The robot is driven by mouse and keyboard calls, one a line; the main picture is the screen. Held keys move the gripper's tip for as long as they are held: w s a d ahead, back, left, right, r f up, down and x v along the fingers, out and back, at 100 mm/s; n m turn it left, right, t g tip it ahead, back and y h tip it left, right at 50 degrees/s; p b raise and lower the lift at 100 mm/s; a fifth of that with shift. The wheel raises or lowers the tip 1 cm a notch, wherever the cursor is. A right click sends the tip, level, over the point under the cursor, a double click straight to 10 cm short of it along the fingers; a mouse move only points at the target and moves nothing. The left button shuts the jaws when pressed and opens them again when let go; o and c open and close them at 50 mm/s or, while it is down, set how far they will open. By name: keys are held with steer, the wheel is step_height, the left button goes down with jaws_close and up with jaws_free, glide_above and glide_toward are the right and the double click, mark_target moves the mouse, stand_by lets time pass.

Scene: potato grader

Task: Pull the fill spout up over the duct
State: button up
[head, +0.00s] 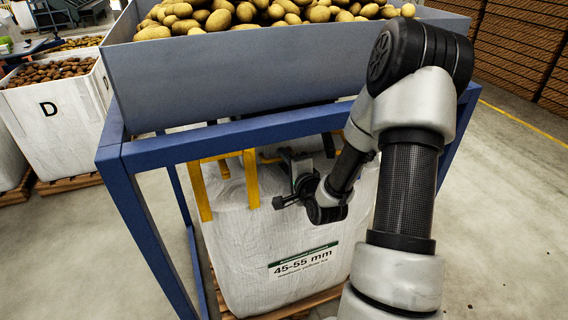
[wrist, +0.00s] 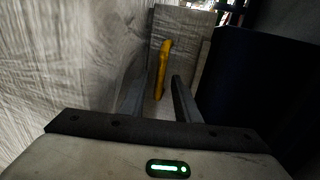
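A white bulk bag (head: 300,240) labelled 45-55 mm stands under the grey hopper, inside the blue frame. Yellow lifting loops (head: 251,178) rise from its top. My gripper (wrist: 157,100) is at the bag's top, below the hopper, partly hidden by my wrist in the head view. In the wrist view its two fingers are apart, with no cloth clearly held between them. Pale cloth (wrist: 60,70) fills the left side, close to the left finger. A yellow loop (wrist: 163,72) shows beyond the fingers. I cannot clearly make out the fill spout or the duct.
The hopper (head: 240,65) holds potatoes above the bag. The blue frame's front beam (head: 230,138) and legs surround the bag closely. Another white bag (head: 55,125) marked D stands at left on a pallet. Floor at right is clear.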

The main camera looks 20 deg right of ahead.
steer(key=shift+w, duration=0.2)
jaws_close()
step_height(320, 180, up, 8)
steer(key=p, duration=0.5)
steer(key=shift+f, duration=0.25)
steer(key=shift+w, duration=0.1)
